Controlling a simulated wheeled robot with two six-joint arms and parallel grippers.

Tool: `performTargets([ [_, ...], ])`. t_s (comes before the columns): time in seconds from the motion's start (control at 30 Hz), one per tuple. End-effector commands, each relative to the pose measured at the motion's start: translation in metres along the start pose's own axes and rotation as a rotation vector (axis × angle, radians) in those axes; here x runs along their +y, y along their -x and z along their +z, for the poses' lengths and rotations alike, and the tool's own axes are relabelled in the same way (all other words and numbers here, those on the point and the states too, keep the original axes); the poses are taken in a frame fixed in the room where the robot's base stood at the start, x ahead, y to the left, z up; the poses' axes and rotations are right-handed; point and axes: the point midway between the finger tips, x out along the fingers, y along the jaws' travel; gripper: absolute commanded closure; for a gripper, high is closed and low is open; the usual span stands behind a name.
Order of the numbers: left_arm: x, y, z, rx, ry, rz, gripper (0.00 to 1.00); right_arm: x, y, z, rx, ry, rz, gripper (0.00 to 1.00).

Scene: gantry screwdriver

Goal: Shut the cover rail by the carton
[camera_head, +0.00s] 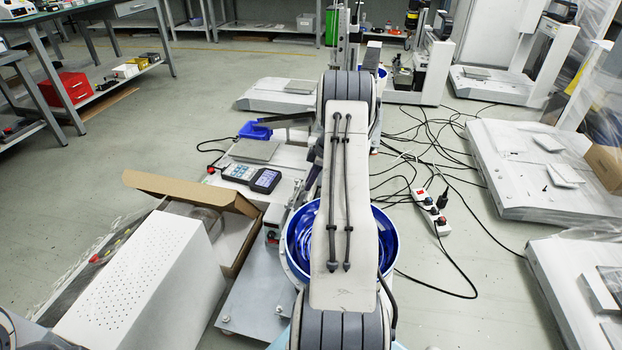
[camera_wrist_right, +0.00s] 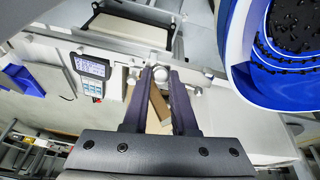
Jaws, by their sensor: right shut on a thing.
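The open brown carton (camera_head: 190,190) lies left of centre in the head view. A white machine plate with metal rail parts (camera_head: 293,197) lies just right of it, partly hidden by my right arm. In the right wrist view, the dark fingers of my right gripper (camera_wrist_right: 162,74) are shut at a small light round knob (camera_wrist_right: 159,73) on the pale rail assembly. I take this to be the cover rail; its full length and how far it is open are hidden. My left gripper is not in view.
A blue screw feeder bowl (camera_head: 388,240) stands right beside my right arm; its blue rim (camera_wrist_right: 238,62) is close in the wrist view. A handheld meter (camera_head: 265,180) lies beyond the carton. A white vented box (camera_head: 150,270) is at front left. Cables and a power strip (camera_head: 432,212) lie right.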

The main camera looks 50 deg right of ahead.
Motion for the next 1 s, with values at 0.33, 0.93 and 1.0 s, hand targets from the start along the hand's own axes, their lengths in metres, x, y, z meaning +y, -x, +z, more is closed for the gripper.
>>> performTargets([
  [0.33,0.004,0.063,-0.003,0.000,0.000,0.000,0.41,0.002,0.004,-0.018,-0.231,0.007,-0.041,1.00],
  [0.93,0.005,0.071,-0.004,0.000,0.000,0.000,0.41,0.005,-0.014,-0.032,-0.600,-0.001,-0.097,1.00],
  [1.0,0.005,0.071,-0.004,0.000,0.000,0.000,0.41,0.006,-0.015,-0.033,-0.617,-0.003,-0.100,1.00],
])
